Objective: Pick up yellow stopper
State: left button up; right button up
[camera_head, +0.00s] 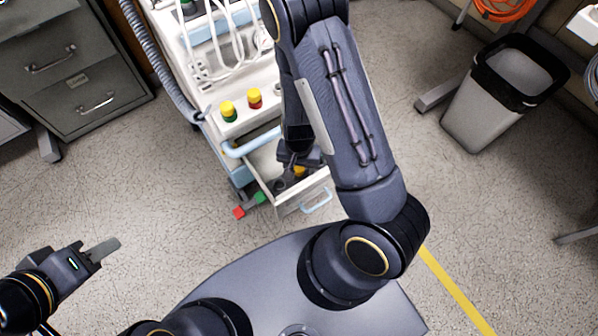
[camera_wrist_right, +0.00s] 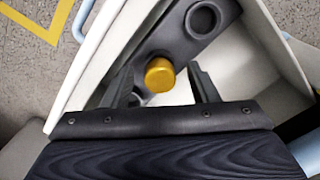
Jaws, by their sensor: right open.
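The yellow stopper (camera_wrist_right: 159,74) sits in a dark holder inside the open drawer, seen in the right wrist view. In the head view only a small orange-yellow part of it (camera_head: 299,171) shows beside my right gripper (camera_head: 287,178), which reaches down into the drawer. My right gripper (camera_wrist_right: 163,85) is open, with one finger on each side of the stopper in the wrist picture. I cannot tell whether the fingers touch it. My left gripper (camera_head: 105,249) is at the lower left over the floor, far from the cart; its finger opening cannot be made out.
The drawer (camera_head: 302,194) is pulled out from a white cart (camera_head: 190,75). An empty round hole (camera_wrist_right: 202,19) is beside the stopper. Yellow-green (camera_head: 228,111) and red-yellow (camera_head: 254,98) caps stand on the cart top.

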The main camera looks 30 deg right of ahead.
aim_at(299, 168)
jog(key=shift+r, duration=0.1)
jog(key=shift+c, duration=0.4)
grip_shut()
jog(key=shift+r+p, duration=0.4)
jog(key=shift+r, duration=0.2)
notch_tip(299, 168, up, 2)
jog(key=shift+r+p, duration=0.25)
jog(key=shift+p, duration=0.4)
jog(key=s+d+r+p, duration=0.4)
jog(key=s+d+r, duration=0.5)
jog(key=s, duration=0.1)
jog(key=shift+d+r+p, duration=0.15)
jog(key=shift+d+p, duration=0.2)
jog(key=shift+d, duration=0.05)
